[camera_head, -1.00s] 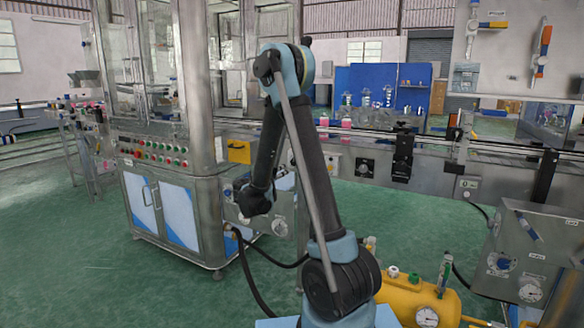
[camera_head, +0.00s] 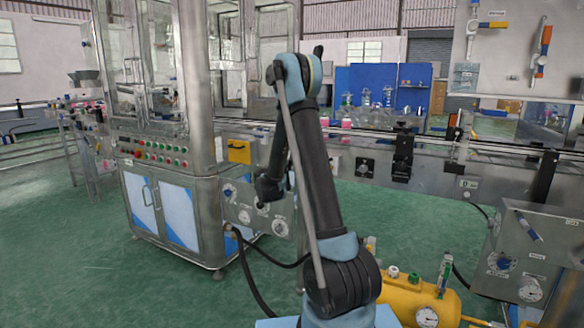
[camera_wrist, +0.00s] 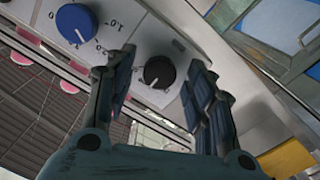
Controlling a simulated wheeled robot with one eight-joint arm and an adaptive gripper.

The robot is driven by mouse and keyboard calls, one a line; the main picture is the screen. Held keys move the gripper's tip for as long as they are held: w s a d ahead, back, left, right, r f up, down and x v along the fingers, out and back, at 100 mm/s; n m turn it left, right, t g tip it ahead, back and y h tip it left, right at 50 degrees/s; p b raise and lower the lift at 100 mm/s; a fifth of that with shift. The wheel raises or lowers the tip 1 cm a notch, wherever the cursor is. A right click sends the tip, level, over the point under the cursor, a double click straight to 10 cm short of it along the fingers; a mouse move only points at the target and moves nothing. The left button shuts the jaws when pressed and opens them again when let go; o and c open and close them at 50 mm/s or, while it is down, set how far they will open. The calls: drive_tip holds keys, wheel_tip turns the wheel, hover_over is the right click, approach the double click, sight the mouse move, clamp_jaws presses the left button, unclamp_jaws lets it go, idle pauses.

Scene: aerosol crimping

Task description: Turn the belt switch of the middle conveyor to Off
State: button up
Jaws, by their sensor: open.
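In the wrist view my gripper (camera_wrist: 160,85) is open, its two dark fingers apart. A black rotary knob (camera_wrist: 158,72) on a light grey panel shows in the gap between the fingertips. Touch cannot be told from this view, and its markings are too small to read. A larger blue knob (camera_wrist: 76,22) with a numbered scale sits on the same panel, up and left. In the head view the conveyor (camera_head: 440,170) runs across behind my arm, with a black knob (camera_head: 364,168) on its front. My gripper's fingers cannot be made out there.
A steel machine (camera_head: 170,165) with red and green buttons stands left of my arm. A low panel with dials (camera_head: 245,215) is beside the wrist. A yellow tank (camera_head: 415,298) and a grey control box (camera_head: 525,250) stand at right.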

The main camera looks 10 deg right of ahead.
drive_tip(key=c, duration=1.1)
drive_tip(key=shift+o, duration=0.2)
drive_tip(key=shift+n, duration=0.4)
drive_tip(key=n, duration=0.9)
drive_tip(key=shift+a, duration=0.1)
